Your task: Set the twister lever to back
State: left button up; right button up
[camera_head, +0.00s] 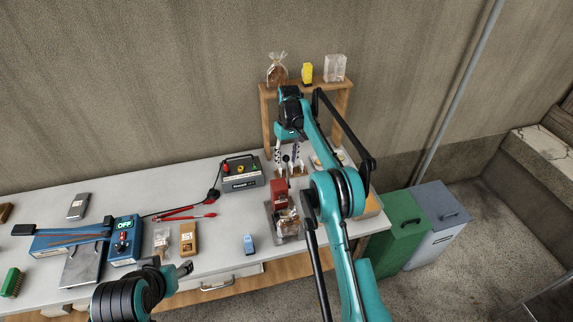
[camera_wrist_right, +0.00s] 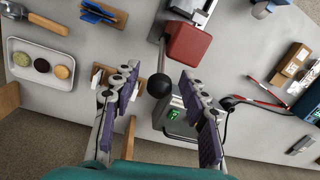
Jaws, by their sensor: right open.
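The twister is a red block on a metal base (camera_head: 280,193), left of my right forearm in the head view. In the right wrist view its red body (camera_wrist_right: 188,43) carries a lever ending in a black ball knob (camera_wrist_right: 160,85). My right gripper (camera_wrist_right: 157,82) is open, with one purple-padded finger on each side of the knob, apart from it in the picture. In the head view the right gripper (camera_head: 288,155) points down behind the red block. My left gripper (camera_head: 172,269) is low at the table's front edge; its opening is unclear.
A grey box with buttons (camera_head: 241,174) stands left of the twister. A wooden shelf (camera_head: 308,87) with bagged goods is behind. A white tray of round cookies (camera_wrist_right: 22,82) lies nearby. A blue switch box (camera_head: 125,251) is farther left. Green and grey bins (camera_head: 399,238) stand right.

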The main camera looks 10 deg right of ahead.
jog(key=r, duration=0.4)
jog(key=shift+w+d+r, duration=0.1)
jog(key=shift+w+r, duration=0.05)
jog(key=shift+w, duration=0.05)
jog(key=shift+s+r, duration=0.1)
jog(key=shift+r, duration=0.3)
jog(key=s+r+m+t+b, duration=0.1)
jog(key=s+r+t+b, duration=0.1)
jog(key=s+r, duration=0.45)
jog(key=s+r+t+b, duration=0.2)
jog(key=s+r+b, duration=0.15)
jog(key=s, duration=0.65)
jog(key=s+f+t+b, duration=0.1)
jog(key=s+f+t, duration=0.1)
jog(key=s+f, duration=0.4)
jog(key=s+f+m+t+b, duration=0.1)
jog(key=s+f, duration=0.6)
jog(key=s, duration=1)
jog(key=shift+s+a+m+t+h+b, duration=0.3)
jog(key=shift+a+t+b, duration=0.1)
jog(key=shift+t, duration=0.2)
